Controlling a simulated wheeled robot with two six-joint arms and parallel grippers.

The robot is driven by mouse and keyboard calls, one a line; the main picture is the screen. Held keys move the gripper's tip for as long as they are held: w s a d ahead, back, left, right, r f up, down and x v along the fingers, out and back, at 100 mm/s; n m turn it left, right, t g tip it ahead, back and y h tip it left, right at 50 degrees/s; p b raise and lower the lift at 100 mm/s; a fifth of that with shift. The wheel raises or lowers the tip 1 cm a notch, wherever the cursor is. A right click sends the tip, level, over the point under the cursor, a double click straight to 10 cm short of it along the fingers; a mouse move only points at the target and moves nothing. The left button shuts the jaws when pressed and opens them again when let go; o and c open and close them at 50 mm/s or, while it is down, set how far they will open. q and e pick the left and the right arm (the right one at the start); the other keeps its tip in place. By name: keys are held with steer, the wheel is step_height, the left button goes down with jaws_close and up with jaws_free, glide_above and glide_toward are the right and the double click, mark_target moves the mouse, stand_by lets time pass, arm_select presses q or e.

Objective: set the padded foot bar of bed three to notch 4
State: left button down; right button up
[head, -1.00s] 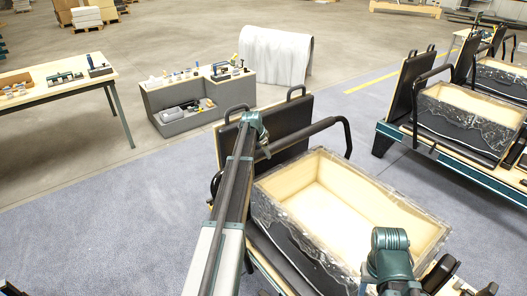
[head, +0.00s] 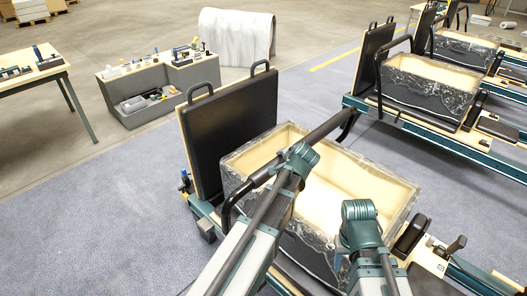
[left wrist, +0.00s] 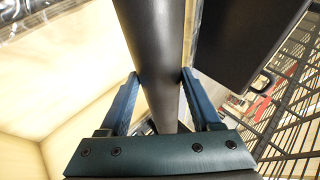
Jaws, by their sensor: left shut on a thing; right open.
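The padded foot bar (head: 262,177) is a black bent bar spanning the near bed, above its wooden box. My left gripper (head: 285,165) is shut on the bar's padded cross part. In the left wrist view the foot bar (left wrist: 157,40) runs between the two blue fingers of the left gripper (left wrist: 160,76). The bar's near leg goes down beside the box; its far leg bends down past the box's far edge. The notches cannot be made out. My right arm's wrist (head: 358,210) is over the box's near right part; its fingers are mostly hidden.
The plastic-wrapped wooden box (head: 400,215) fills the near bed's middle. A black upright pad (head: 232,130) stands at its left end. Another bed with a box (head: 430,90) stands behind right. A grey bin unit (head: 150,85) and a table (head: 30,80) stand back left. Floor between is clear.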

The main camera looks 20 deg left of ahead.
arm_select(q)
steer(key=s+d+f+b, duration=0.2)
steer(key=d, duration=0.3)
steer(key=s+d+f+b, duration=0.2)
steer(key=s+d+f, duration=0.1)
steer(key=d, duration=0.3)
steer(key=shift+d+f, duration=0.1)
steer(key=shift+c, duration=2.1)
jaws_free()
steer(key=o, duration=0.3)
steer(key=shift+d, duration=0.2)
